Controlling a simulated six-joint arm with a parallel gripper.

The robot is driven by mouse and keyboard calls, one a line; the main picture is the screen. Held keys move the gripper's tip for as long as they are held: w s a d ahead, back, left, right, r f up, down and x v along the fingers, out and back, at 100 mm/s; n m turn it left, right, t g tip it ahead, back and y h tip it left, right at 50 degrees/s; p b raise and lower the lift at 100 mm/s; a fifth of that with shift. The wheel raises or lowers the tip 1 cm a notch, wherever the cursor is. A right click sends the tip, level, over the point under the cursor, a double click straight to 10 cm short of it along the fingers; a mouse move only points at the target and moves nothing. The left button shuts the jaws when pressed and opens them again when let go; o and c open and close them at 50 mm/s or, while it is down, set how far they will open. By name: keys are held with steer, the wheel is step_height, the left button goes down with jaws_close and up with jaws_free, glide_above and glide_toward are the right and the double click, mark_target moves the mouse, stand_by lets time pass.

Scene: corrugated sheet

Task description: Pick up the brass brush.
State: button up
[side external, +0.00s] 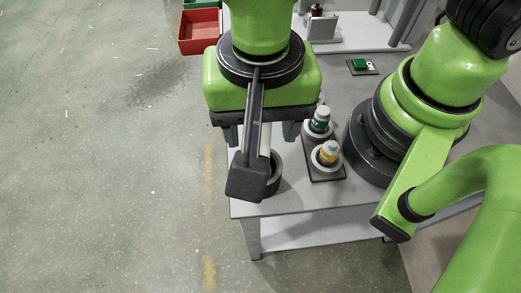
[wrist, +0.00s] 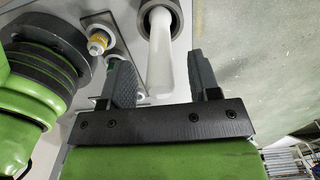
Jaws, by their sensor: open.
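No part that I can clearly identify as a brass brush shows. A smooth white rod (wrist: 162,55) rises from a dark round holder (side external: 275,175) near the table's front left corner; the holder also shows in the wrist view (wrist: 184,20). My gripper (wrist: 153,65) is open, with one finger on each side of the rod and a visible gap to each. In the side external view my gripper (side external: 261,138) hangs over the table corner, and my arm and a dark block hide most of the rod and holder.
A green-topped piece (side external: 319,119) and a yellow-topped piece (side external: 328,153) stand on dark plates right of the gripper. A green button (side external: 360,64) is farther back. A red bin (side external: 199,32) lies at the back left. Floor left of the table is clear.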

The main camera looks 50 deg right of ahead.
steer(key=shift+f, duration=0.35)
steer(key=c, duration=1)
steer(key=shift+r, duration=0.1)
